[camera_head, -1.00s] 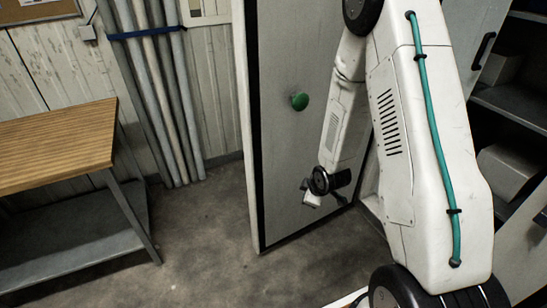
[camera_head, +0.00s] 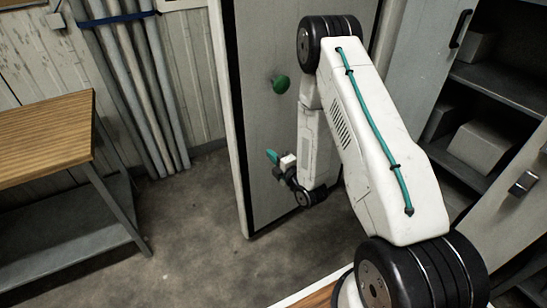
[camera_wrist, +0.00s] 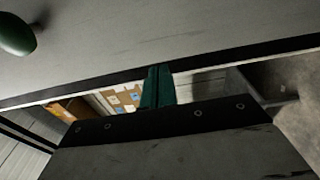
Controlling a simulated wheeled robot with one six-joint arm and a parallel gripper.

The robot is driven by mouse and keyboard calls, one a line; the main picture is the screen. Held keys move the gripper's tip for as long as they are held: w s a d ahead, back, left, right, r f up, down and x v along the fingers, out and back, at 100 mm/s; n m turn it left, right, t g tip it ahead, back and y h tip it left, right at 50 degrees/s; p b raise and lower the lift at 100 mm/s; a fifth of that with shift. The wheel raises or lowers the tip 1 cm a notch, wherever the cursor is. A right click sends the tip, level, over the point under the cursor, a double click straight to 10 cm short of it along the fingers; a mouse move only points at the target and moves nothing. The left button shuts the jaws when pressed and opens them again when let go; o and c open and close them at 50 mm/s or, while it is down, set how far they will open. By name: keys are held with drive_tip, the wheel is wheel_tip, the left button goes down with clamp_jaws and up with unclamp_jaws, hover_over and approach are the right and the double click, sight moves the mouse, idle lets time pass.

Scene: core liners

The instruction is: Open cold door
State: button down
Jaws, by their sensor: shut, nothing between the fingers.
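The cold door is a pale panel (camera_head: 262,190) with a dark seal along its left edge. It stands ajar in the head view, its inner face toward me. A round green knob (camera_head: 281,84) sits on that face; it also shows at the top left of the wrist view (camera_wrist: 16,34). My gripper (camera_head: 272,157) is low in front of the door face, below the knob, with its teal fingertips pointing left. In the wrist view its fingers (camera_wrist: 157,88) are together and empty, overlapping the door's edge strip. I cannot tell whether they touch the door.
A wooden-topped table (camera_head: 45,130) stands at the left. Strapped pipes (camera_head: 130,90) lean on the wall behind it. Shelves with boxes (camera_head: 480,145) are at the right, beside another panel with a black handle (camera_head: 461,28). The floor (camera_head: 185,225) between table and door is clear.

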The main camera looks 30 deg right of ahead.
sight(253, 137)
drive_tip(key=w, duration=0.3)
drive_tip(key=w+a, duration=0.1)
drive_tip(key=w, duration=0.6)
drive_tip(key=shift+a, duration=0.3)
